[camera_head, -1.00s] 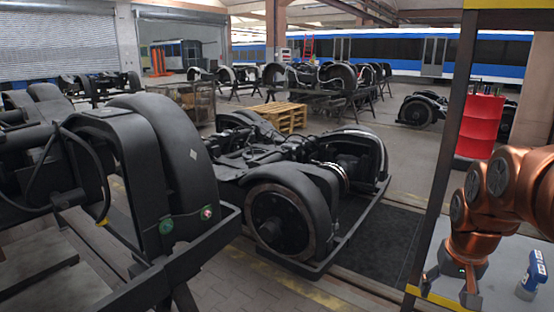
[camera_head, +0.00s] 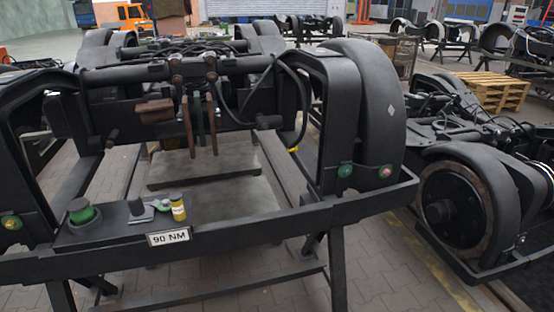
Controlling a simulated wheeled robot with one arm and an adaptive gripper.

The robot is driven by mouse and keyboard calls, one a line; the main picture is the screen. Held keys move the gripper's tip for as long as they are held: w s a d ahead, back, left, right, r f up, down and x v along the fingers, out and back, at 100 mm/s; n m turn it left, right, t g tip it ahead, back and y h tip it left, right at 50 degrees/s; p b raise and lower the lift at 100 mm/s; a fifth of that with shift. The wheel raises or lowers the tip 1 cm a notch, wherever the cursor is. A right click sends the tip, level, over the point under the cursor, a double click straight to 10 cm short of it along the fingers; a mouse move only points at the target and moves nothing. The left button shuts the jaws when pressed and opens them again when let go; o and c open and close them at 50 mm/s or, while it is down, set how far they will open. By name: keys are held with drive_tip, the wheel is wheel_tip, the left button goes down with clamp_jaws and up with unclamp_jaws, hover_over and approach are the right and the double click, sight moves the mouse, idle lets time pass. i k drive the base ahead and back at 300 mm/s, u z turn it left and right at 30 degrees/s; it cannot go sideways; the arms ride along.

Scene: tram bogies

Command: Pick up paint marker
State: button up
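A small yellow cylinder with a dark cap and a pale label, which looks like the paint marker (camera_head: 178,208), stands upright on the front beam of the near bogie frame (camera_head: 290,222). It is just right of a dark grey fitting (camera_head: 138,208) and a small green piece (camera_head: 163,205), close to both; I cannot tell whether they touch. A white plate reading "90 NM" (camera_head: 169,238) is below it on the beam's front face. My gripper is not in view now.
A green knob (camera_head: 82,213) stands on the beam farther left. Dark arched covers (camera_head: 366,105) rise at both sides, with cables and hanging rods (camera_head: 200,120) behind. Another bogie (camera_head: 455,205) sits at right, near a wooden pallet (camera_head: 492,90). Paved floor shows in front.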

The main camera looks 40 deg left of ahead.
sight(175, 199)
drive_tip(key=u, duration=2.35)
